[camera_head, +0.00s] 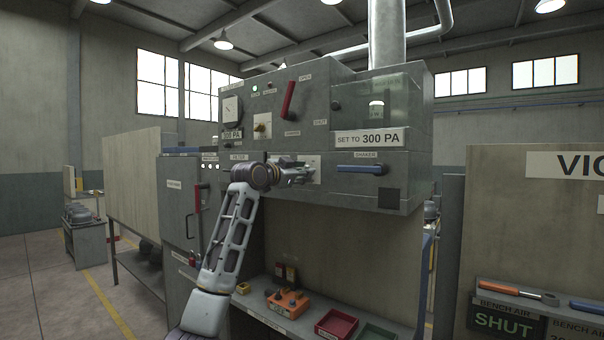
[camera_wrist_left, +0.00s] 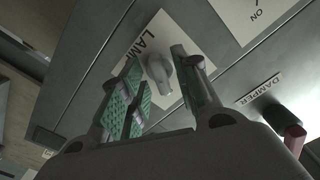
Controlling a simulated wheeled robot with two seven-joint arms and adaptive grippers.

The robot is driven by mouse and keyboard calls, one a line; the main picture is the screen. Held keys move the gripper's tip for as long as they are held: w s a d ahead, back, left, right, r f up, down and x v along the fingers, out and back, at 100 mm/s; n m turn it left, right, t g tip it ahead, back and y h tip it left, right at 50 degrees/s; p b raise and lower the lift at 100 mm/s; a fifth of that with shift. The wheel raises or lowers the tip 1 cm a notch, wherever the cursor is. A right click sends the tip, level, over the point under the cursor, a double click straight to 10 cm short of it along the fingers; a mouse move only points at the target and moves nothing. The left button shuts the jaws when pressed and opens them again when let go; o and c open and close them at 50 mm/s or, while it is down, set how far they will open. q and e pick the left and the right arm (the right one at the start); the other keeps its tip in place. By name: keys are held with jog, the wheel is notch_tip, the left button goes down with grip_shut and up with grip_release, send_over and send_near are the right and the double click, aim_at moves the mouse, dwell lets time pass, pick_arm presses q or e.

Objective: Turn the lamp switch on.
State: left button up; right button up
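The lamp switch (camera_wrist_left: 160,68) is a grey rotary knob on a white plate lettered "LAMP" (camera_wrist_left: 178,28) in the left wrist view. My left gripper (camera_wrist_left: 157,82) is open, with its green-padded fingers on either side of the knob. I cannot tell whether either finger touches it. In the head view my left gripper (camera_head: 298,174) is at the lower front of the grey cabinet (camera_head: 345,110). It hides the knob, and only part of the white plate (camera_head: 314,165) shows behind it. My right gripper is not in view.
A red lever (camera_head: 288,100) sits above the gripper. A blue shaker handle (camera_head: 360,169) is to the right. A "DAMPER" label (camera_wrist_left: 260,91) is right of the lamp plate in the wrist view.

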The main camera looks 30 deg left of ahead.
pick_arm(q)
jog(key=s, duration=1.2)
jog(key=shift+a, duration=0.45)
dwell(0.6)
jog(key=shift+f, duration=0.15)
